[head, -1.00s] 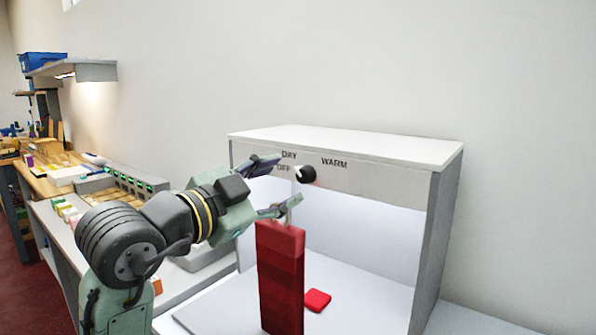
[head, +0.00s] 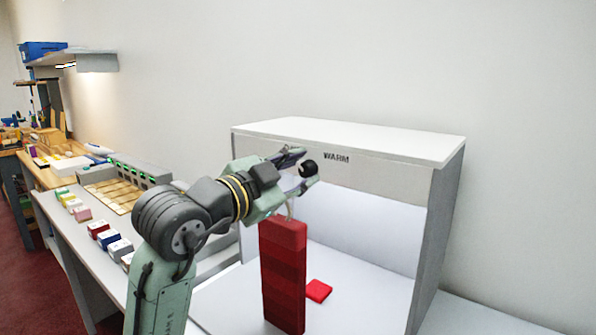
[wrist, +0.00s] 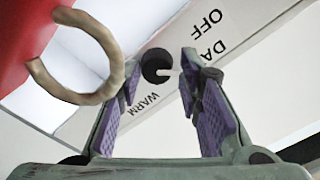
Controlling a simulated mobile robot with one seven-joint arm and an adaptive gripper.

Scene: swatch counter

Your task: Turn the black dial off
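The black dial (head: 309,168) sits on the front panel of a white light booth (head: 400,178). In the wrist view the dial (wrist: 155,64) lies between my fingertips, with its pale pointer towards the right finger, roughly on the DAY side. My gripper (head: 305,168) is open, with a finger on either side of the dial. I cannot tell whether the fingers touch it.
A tall red block (head: 284,272) stands in the booth just below my gripper, with a tan ring (wrist: 100,50) at its top. A flat red piece (head: 318,290) lies on the booth floor. Swatch boxes (head: 104,236) line the counter at left. The wall side is clear.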

